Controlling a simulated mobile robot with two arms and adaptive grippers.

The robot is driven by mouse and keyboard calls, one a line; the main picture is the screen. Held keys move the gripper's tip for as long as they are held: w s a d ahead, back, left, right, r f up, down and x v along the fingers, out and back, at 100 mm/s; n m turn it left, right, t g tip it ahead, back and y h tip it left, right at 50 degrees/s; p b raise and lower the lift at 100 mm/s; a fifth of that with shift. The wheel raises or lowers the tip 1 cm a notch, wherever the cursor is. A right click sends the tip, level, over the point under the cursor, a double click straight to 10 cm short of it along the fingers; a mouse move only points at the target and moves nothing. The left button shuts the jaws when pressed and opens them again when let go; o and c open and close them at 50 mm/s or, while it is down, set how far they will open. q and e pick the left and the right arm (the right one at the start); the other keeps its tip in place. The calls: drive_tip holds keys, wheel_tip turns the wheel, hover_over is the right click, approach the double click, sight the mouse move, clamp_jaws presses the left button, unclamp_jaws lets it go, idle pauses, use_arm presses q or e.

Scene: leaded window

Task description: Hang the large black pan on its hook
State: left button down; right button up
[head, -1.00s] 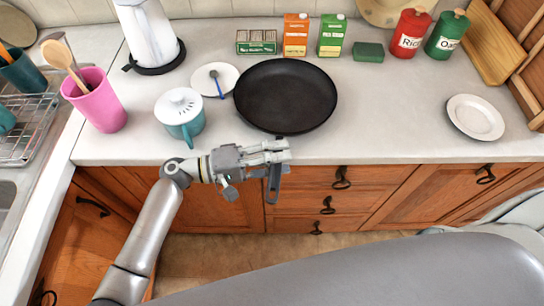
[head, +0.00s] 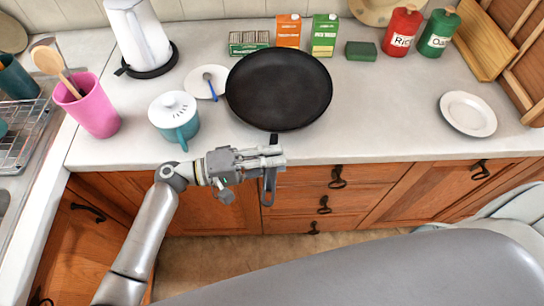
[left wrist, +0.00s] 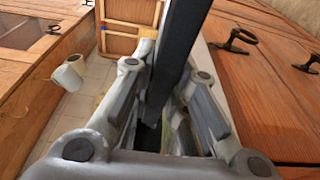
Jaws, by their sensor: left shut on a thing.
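The large black pan (head: 279,90) is over the counter's front middle, its handle pointing toward me past the counter edge. My left gripper (head: 270,157) is shut on the pan's handle, whose end hangs below the fingers. In the left wrist view the dark handle (left wrist: 180,45) runs between the two fingers (left wrist: 160,105). I cannot tell whether the pan's underside still touches the counter. I see no hook in these views. My right gripper is not in view.
A teal pot (head: 174,120) and a small white plate (head: 200,84) stand close left of the pan. An orange carton (head: 288,32) and a green carton (head: 324,36) stand behind it. A white plate (head: 468,113) lies right, with clear counter between.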

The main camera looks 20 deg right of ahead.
use_arm(q)
drive_tip(key=shift+r, duration=0.15)
drive_tip(key=shift+r+p, duration=1.7)
drive_tip(key=shift+r, duration=0.9)
drive_tip(key=shift+f, duration=0.15)
